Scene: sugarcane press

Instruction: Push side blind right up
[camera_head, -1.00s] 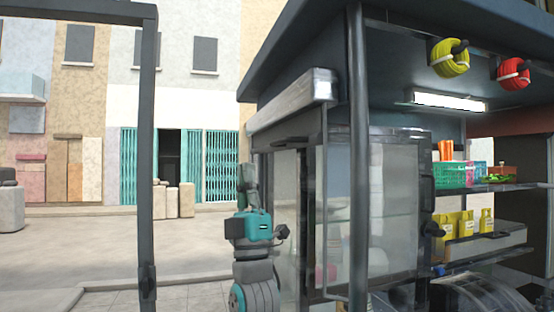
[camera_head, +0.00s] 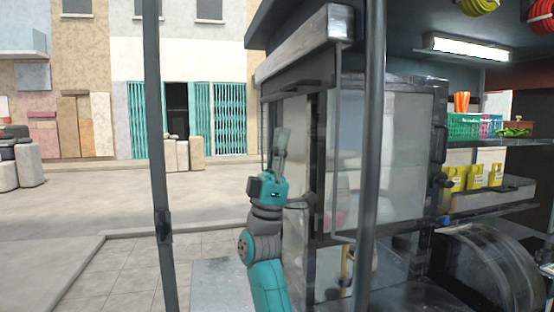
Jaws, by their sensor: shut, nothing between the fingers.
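The side blind (camera_head: 305,48) looks like a pale grey, weathered roll or casing. It runs along the stall's side just under the roof edge. A dark bar (camera_head: 292,89) lies below it, above the side opening. I cannot tell how far the blind is let down. My gripper (camera_head: 284,133) points upward beside the stall, in front of the side opening. Its fingers are shut and empty. The fingertips appear below the dark bar in the picture, with a visible gap to it. Whether they are level with it in depth cannot be told.
A dark post (camera_head: 370,160) stands in front of the stall, and another post (camera_head: 157,150) stands to the left. A glass-sided cabinet (camera_head: 385,155) fills the stall's corner. A shelf with a green basket (camera_head: 463,125) is at right. Open pavement lies left of my arm.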

